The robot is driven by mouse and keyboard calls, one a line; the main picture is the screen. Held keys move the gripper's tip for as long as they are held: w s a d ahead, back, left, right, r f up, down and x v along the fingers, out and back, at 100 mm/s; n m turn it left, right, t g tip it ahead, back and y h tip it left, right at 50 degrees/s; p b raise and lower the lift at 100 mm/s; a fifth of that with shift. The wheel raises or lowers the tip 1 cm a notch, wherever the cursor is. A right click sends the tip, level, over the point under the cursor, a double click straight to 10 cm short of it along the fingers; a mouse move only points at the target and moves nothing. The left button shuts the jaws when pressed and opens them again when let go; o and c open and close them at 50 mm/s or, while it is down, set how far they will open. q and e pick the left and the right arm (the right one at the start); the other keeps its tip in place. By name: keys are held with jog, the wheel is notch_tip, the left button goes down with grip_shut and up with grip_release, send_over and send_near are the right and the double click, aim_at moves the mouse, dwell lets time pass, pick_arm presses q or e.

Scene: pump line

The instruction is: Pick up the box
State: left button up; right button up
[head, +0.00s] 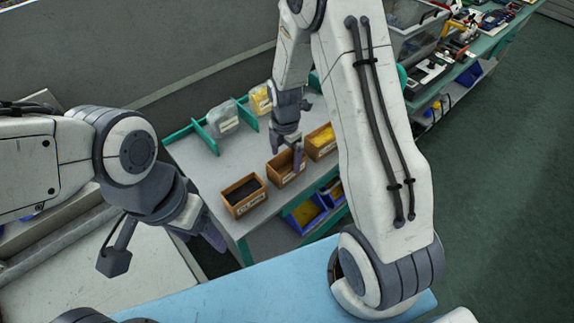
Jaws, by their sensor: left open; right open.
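Three small brown open-top boxes stand in a row on a grey bench. The near-left box (243,196) holds dark contents and has a white label. The middle box (285,177) is partly hidden by my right gripper (291,156), which is open and points down with its fingers at this box. Whether the fingers touch its wall I cannot tell. The far-right box (322,142) holds yellow pieces. My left gripper (210,236) is open and empty, pointing down to the right, left of and nearer than the boxes.
Clear bags (222,119) stand between green dividers at the back of the bench (206,172). Blue bins (305,216) sit below its front edge. A light blue surface (270,292) lies in front. A cluttered bench (452,60) is at upper right. Green floor (500,170) is open at right.

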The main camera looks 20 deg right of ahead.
notch_tip(320, 180, down, 4)
jog(key=shift+s+d+f+p, duration=0.15)
jog(key=shift+f+p, duration=0.1)
jog(key=shift+p, duration=0.2)
jog(key=c, duration=1.2)
jog(key=shift+r, duration=0.1)
jog(key=shift+c, duration=0.2)
